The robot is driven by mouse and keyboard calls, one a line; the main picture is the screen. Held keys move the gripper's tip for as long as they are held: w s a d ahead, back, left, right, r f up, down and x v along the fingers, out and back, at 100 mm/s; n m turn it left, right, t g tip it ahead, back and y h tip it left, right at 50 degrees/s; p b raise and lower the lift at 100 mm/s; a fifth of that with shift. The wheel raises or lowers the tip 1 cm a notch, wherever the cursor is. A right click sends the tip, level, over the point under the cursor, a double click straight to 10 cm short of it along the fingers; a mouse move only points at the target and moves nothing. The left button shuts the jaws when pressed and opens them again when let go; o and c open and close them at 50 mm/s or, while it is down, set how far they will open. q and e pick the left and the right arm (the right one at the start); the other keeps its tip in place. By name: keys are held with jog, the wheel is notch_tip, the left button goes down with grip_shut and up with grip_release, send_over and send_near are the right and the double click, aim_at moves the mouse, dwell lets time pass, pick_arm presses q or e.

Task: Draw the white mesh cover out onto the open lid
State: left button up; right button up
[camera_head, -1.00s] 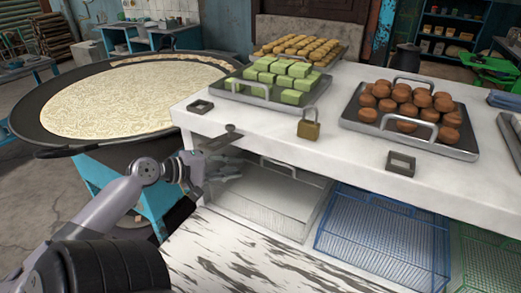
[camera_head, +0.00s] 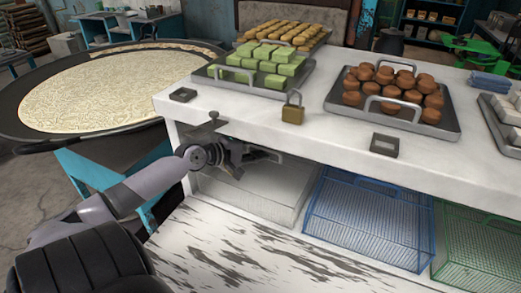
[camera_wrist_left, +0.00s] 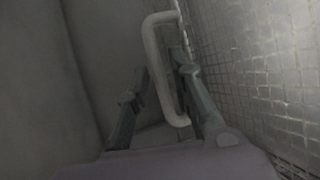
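The white mesh cover (camera_head: 245,192) sits under the white table at the left of a row of mesh covers. Its pale loop handle (camera_wrist_left: 153,60) shows in the left wrist view, beside its grid wall (camera_wrist_left: 270,60). My left gripper (camera_head: 264,158) is at the cover's upper part, under the table edge. In the left wrist view its fingers (camera_wrist_left: 158,62) are apart, with a bar of the handle between them; contact is unclear. The open lid (camera_head: 270,250), a white board with dark streaks, lies in front of the cover. My right gripper is not in view.
The white table (camera_head: 250,122) overhangs the cover, close above my left gripper. A blue mesh cover (camera_head: 370,225) and a green one (camera_head: 480,250) stand to the right. A padlock (camera_head: 292,112) and trays of sweets are on the table. The lid's surface is clear.

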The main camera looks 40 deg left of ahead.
pick_arm(q)
jog(key=shift+w, duration=0.1)
jog(key=shift+c, duration=0.5)
grip_shut()
jog(key=shift+f, duration=0.1)
